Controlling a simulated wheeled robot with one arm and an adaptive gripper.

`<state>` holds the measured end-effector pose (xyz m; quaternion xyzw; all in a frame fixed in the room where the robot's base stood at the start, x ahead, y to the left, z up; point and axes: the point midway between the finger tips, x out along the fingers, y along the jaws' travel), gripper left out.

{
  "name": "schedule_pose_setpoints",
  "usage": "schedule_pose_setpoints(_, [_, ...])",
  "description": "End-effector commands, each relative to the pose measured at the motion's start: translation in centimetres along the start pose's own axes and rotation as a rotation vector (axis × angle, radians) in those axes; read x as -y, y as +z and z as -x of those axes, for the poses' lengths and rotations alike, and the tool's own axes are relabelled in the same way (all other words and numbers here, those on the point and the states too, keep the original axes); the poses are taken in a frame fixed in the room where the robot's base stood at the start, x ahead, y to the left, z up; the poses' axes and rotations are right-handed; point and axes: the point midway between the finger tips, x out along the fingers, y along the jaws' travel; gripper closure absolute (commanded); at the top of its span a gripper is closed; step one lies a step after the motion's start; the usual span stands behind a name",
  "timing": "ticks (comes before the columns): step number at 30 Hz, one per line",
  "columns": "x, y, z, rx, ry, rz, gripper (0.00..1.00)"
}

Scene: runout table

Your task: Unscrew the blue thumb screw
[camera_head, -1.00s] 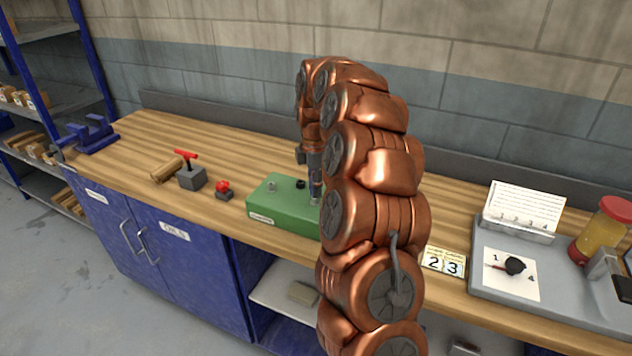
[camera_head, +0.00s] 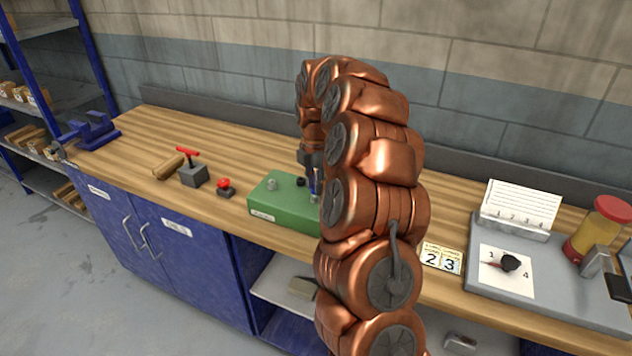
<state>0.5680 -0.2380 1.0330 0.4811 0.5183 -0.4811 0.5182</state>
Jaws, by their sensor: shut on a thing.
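A green block (camera_head: 284,212) stands on the workbench, with a silver knob (camera_head: 271,184) and a black knob (camera_head: 300,181) on its top. My gripper (camera_head: 315,190) points down over the right part of the block's top, its fingers close together. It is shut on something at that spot. A small bluish patch shows between the fingers, consistent with the blue thumb screw, but the screw is mostly hidden. I cannot tell its height or seating. My copper arm covers the block's right end.
A grey box with a red T-handle (camera_head: 188,152) and a red button (camera_head: 225,184) stand left of the block. A grey tray (camera_head: 480,278) holds a card stand and a yellow jar (camera_head: 598,230).

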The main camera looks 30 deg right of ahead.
Motion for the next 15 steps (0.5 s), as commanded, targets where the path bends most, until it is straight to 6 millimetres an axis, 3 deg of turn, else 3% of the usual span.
schedule_pose_setpoints(15, [0.02, 0.05, 0.03, 0.001, -0.001, 0.200, 1.00])
